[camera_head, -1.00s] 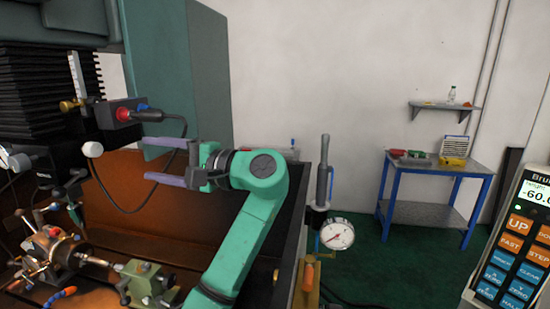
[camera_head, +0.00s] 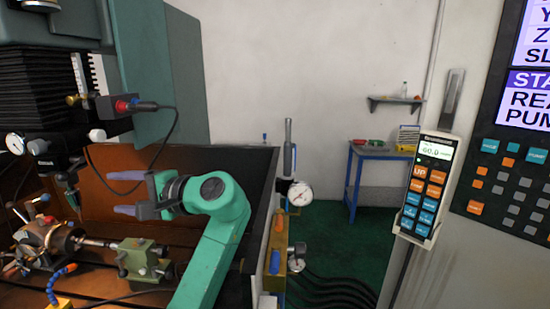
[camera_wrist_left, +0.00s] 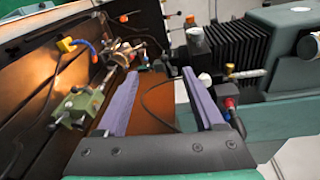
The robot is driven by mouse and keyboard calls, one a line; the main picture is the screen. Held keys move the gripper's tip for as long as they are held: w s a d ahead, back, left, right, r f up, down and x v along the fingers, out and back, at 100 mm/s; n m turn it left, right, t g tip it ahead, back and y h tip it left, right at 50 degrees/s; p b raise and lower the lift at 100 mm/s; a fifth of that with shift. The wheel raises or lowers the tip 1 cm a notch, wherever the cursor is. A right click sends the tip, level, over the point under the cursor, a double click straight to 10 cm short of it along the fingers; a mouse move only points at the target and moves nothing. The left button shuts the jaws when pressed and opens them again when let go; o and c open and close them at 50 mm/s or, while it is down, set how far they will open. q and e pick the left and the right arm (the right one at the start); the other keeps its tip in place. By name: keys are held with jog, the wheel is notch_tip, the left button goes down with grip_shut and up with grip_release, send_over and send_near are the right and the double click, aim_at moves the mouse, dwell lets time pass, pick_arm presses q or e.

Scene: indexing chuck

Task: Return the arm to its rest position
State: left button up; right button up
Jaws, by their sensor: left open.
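My left gripper (camera_head: 126,193) is open and empty, with its two purple fingers apart and pointing left in the head view. My green left arm rises from the bottom of that view to the wrist. In the left wrist view the gripper (camera_wrist_left: 155,105) shows both purple fingers spread, with nothing between them but background. The indexing chuck (camera_head: 52,240) sits at the lower left of the head view, on the machine bed. A green tailstock (camera_head: 143,262) stands to its right. The chuck (camera_wrist_left: 122,55) also shows beyond the fingers in the left wrist view. My right gripper is not in view.
A red-and-black pendant box (camera_head: 125,107) with a cable hangs near the upper finger. A dial gauge (camera_head: 300,193) stands at the machine's right edge. A keypad pendant (camera_head: 425,190) and a control panel (camera_head: 510,150) are at right. A blue table (camera_head: 380,152) stands at the back.

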pick_arm(q)
jog(key=s+a+f+t+h, duration=0.15)
jog(key=f+h, duration=0.25)
jog(key=f, duration=0.9)
jog(key=s+f+h, duration=0.2)
jog(key=f+h, duration=0.2)
jog(key=f, duration=0.9)
jog(key=s+d+f+n+g+h, duration=0.1)
jog(key=s+d+f+h, duration=0.3)
jog(key=s+f, duration=0.4)
jog(key=s+d+f+n+g+h, duration=0.1)
jog(key=s+d+f+h, duration=0.4)
jog(key=s, duration=0.4)
notch_tip(320, 180, down, 21)
jog(key=s+a, duration=0.1)
jog(key=s+a+f+g+b, duration=0.1)
jog(key=s+a+f+g, duration=0.1)
jog(key=s+f, duration=1.6)
jog(key=shift+s+a+f+y, duration=0.25)
jog(key=shift+a+f+y, duration=0.05)
jog(key=shift+a, duration=0.3)
